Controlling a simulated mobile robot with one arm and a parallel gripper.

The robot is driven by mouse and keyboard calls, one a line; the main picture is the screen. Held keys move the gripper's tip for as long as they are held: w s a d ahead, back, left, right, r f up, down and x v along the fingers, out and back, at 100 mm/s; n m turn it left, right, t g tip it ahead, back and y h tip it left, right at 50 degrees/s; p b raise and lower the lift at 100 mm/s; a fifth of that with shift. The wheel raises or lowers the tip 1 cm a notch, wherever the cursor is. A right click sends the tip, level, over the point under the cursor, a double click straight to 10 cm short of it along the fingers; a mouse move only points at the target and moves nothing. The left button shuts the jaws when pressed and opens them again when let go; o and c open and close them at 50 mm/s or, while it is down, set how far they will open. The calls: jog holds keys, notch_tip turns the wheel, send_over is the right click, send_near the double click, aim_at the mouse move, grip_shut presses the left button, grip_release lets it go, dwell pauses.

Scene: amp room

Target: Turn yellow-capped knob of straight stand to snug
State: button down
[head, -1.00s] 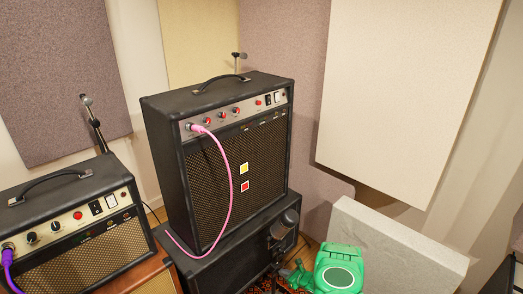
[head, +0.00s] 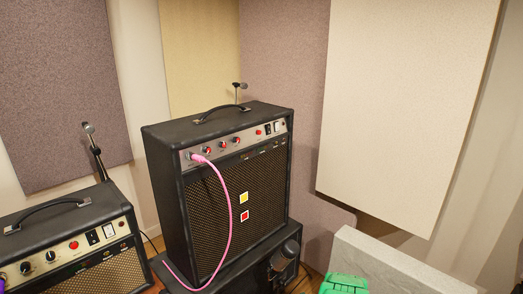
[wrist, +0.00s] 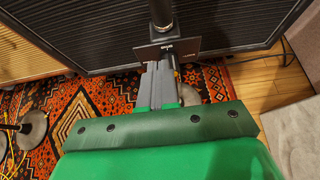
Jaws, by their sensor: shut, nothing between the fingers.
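In the head view, a dark microphone (head: 285,254) shows before the large amp's lower cabinet.
The large amp (head: 225,205) with a pink cable (head: 230,215) stands on a black cabinet. A smaller amp (head: 75,245) is at left. Other microphones (head: 88,128) stand behind. A pale panel (head: 395,265) is at right. A round stand base (wrist: 34,128) sits on the patterned rug (wrist: 75,105).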

jog(key=s+d, duration=0.3)
jog(key=shift+s, duration=0.1)
jog(key=shift+d, duration=0.1)
dwell(0.4)
jog(key=shift+w+d+f, duration=0.15)
jog(key=shift+w+d, duration=0.05)
jog(key=shift+d, duration=0.3)
jog(key=shift+w+d+f, duration=0.1)
jog(key=shift+w+d, duration=0.05)
jog(key=shift+d, duration=0.3)
jog(key=shift+w+a, duration=0.1)
jog(key=w+a, duration=0.4)
jog(key=shift+w+a, duration=0.35)
jog(key=shift+a, duration=0.05)
jog(key=shift+s+a, duration=0.3)
dwell(0.8)
jog(key=shift+r, duration=0.15)
